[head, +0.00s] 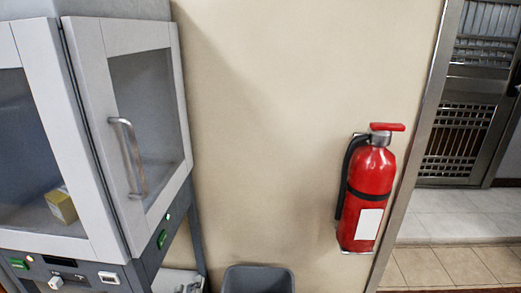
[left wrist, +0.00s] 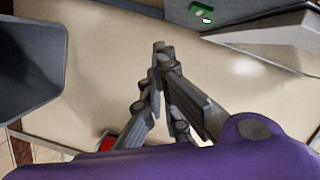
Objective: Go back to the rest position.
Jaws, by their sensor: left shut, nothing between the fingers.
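My left gripper (left wrist: 160,52) shows in the left wrist view, its dark grey fingers meeting at the tips. It is shut with nothing between the fingers. The purple body of my left gripper spans the bottom of that view. I cannot make out a gripper in the head view. My right gripper is in neither view.
A glass-fronted cabinet (head: 102,215) with a door handle (head: 128,158) stands at the left. A small yellow box (head: 61,205) is inside. A red fire extinguisher (head: 369,185) hangs on the beige wall (head: 270,100). A grey bin (head: 258,280) stands below. A doorway opens right.

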